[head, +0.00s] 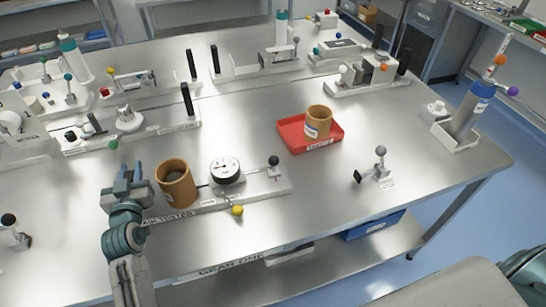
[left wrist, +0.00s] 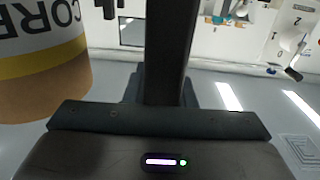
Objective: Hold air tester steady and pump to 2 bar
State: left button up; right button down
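The air tester is a pale flat base (head: 262,187) near the table's front edge, with its name on the front. It carries a round white dial gauge (head: 225,168), a black knob (head: 273,160) at the right end and a yellow ball (head: 237,211) at the front. The gauge reading is too small to read. A brown cardboard core (head: 176,188) stands upright at its left end; the core's label and yellow band show close up in the left wrist view (left wrist: 40,60). My left gripper (head: 126,170) is open and empty, just left of the core and apart from it. My right gripper is out of view.
A red tray (head: 294,142) holding another brown core (head: 318,122) lies right of the tester. A small stand with a grey ball (head: 380,152) is at the right. Several fixtures line the back. The table between the tray and stand is clear.

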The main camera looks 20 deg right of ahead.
pick_arm(q)
grip_shut()
jog(key=shift+r, duration=0.2)
jog(key=shift+f, duration=0.1)
